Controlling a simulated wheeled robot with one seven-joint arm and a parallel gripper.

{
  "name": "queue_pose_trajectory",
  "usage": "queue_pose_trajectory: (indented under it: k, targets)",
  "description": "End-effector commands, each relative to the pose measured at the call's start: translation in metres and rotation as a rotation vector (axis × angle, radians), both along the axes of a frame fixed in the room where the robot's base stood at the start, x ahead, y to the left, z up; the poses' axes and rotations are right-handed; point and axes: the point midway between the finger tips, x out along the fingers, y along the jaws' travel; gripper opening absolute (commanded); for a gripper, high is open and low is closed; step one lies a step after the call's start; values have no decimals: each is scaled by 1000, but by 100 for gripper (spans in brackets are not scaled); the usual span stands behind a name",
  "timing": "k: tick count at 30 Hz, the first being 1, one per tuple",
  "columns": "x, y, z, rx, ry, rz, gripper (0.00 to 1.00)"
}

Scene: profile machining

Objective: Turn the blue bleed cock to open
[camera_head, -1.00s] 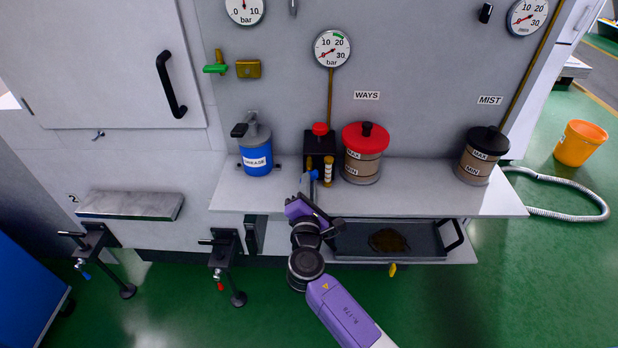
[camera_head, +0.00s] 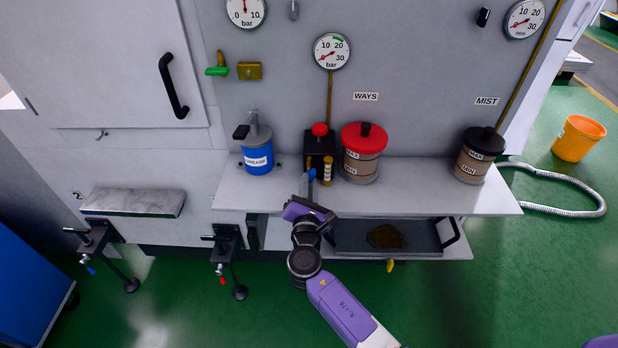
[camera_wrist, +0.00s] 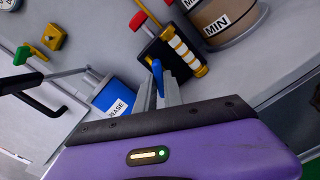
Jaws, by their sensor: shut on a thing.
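The blue bleed cock (camera_head: 312,173) is a small blue lever low on the front of the black pump block (camera_head: 319,145). In the wrist view the blue lever (camera_wrist: 158,72) stands between the tips of my gripper's two grey fingers. My gripper (camera_head: 308,186) reaches up to it from below, over the shelf's front edge. In the wrist view my gripper (camera_wrist: 160,88) is shut on the lever. The fingers hide the lower part of the cock, so I cannot tell how far it is turned.
A blue grease pot (camera_head: 257,158) stands left of the block. A red-lidded WAYS reservoir (camera_head: 362,165) stands close on its right. A MIST reservoir (camera_head: 474,165) is farther right on the shelf (camera_head: 420,190). A dark tray (camera_head: 350,236) lies below. A pressure gauge (camera_head: 331,51) is above.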

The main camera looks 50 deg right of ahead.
Motion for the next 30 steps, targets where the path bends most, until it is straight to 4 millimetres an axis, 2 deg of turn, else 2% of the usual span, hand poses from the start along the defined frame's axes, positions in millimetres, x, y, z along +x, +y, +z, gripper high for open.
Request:
queue_pose_trajectory:
  k: [9, 23, 30]
  targets:
    - [0, 1, -1, -102, 137, 1, 0]
    - [-1, 1, -1, -132, 175, 1, 0]
    - [-1, 1, -2, -283, 368, 2, 0]
